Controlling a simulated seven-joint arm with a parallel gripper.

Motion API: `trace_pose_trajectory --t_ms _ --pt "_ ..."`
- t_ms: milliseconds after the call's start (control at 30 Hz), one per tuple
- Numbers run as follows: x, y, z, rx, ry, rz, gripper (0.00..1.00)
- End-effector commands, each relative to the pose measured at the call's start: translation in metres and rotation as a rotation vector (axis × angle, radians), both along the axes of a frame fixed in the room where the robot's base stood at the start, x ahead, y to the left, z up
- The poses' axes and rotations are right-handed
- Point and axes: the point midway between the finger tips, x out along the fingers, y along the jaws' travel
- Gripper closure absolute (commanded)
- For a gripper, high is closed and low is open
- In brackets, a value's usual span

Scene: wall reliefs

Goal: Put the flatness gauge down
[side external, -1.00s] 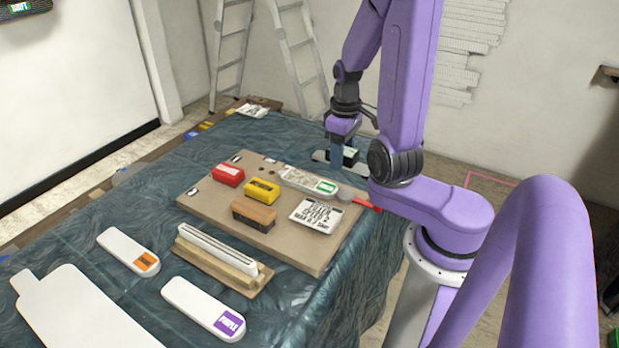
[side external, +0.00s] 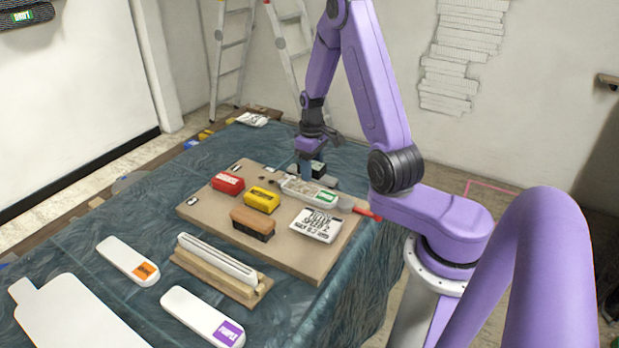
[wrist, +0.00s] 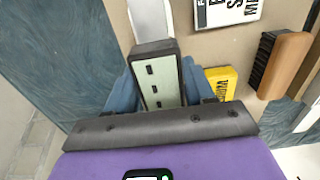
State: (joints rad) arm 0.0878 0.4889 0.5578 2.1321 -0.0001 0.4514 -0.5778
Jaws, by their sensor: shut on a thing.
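My gripper (wrist: 160,92) is shut on a dark block with a pale green face (wrist: 160,80), which I take to be the flatness gauge. Three small dark marks show on that face in the wrist view. In the side external view my gripper (side external: 308,172) holds the block (side external: 318,169) at the far edge of the tan board (side external: 290,248), close to the clear tray with a green label (side external: 322,197). I cannot tell whether the gauge touches the board; its underside is hidden.
The board bears a red block (side external: 228,183), a yellow block (side external: 262,199), a wooden brush (side external: 253,222) and a printed card (side external: 317,225). A slotted white bar (side external: 217,255) in a wooden holder lies in front. Dark plastic sheeting (side external: 140,215) covers the table.

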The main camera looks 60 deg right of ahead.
Motion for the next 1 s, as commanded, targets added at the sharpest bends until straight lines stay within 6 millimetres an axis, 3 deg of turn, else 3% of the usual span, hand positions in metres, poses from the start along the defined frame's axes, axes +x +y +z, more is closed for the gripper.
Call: trace_pose_trajectory --t_ms 267,500,967,1000 --pt "0.011 -0.005 -0.015 0.000 0.000 0.000 0.82" --pt "0.011 -0.005 -0.042 0.001 0.001 -0.001 0.82" --pt "0.011 -0.005 -0.048 -0.001 -0.001 0.000 0.82" --pt "0.011 -0.005 -0.048 -0.001 -0.002 0.000 0.37"
